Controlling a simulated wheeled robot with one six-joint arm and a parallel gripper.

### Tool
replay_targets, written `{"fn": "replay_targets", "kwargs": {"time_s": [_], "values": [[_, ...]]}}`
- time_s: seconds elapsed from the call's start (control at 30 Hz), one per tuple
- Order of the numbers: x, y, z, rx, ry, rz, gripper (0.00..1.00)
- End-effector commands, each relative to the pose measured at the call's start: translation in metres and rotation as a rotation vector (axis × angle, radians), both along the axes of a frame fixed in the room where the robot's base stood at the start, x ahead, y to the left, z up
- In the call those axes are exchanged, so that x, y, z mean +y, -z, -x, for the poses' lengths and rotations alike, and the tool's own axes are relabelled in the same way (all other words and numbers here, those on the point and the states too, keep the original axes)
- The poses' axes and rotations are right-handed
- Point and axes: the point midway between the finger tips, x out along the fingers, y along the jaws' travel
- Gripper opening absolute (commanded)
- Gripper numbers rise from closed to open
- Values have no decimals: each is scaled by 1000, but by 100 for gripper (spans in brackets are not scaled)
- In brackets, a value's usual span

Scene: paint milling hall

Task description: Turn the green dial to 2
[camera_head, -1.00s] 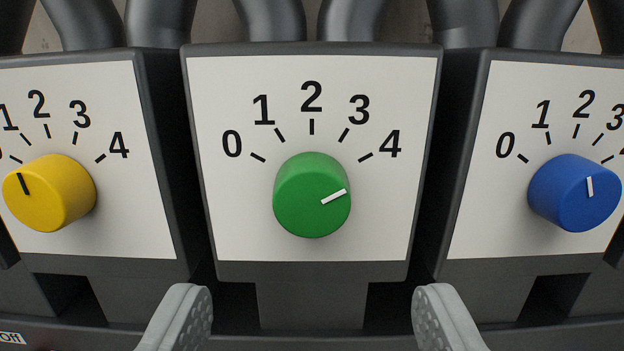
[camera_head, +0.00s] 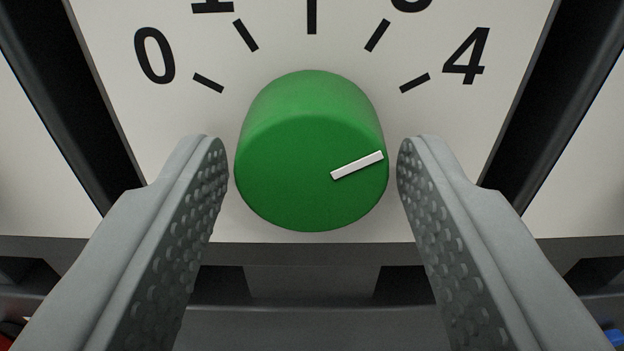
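The green dial (camera_head: 300,185) is a round knob on a white panel, large in the middle of the view. Its white pointer line (camera_head: 357,166) points right and slightly up, toward the 4 mark (camera_head: 414,83). The 0 and 4 show whole; the numbers between are cut off by the top edge. The 2 is out of view, but its tick (camera_head: 312,16) shows straight above the dial. My gripper (camera_head: 313,165) is open, with one grey dimpled finger on each side of the dial. A narrow gap shows between each fingertip and the dial.
Dark gaps separate this white panel (camera_head: 130,100) from the neighbouring panels at left and right. A dark ledge (camera_head: 310,320) runs below. A bit of red shows at the lower left corner and a bit of blue at the lower right.

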Motion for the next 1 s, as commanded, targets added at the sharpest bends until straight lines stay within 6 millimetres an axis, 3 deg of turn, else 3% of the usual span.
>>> {"fn": "replay_targets", "kwargs": {"time_s": [0.03, 0.17, 0.57, 1.0], "values": [[0, 0, 0, 0, 0, 0, 39], [0, 0, 0, 0, 0, 0, 16], [0, 0, 0, 0, 0, 72, 16], [-1, 0, 0, 0, 0, 431, 16]]}}
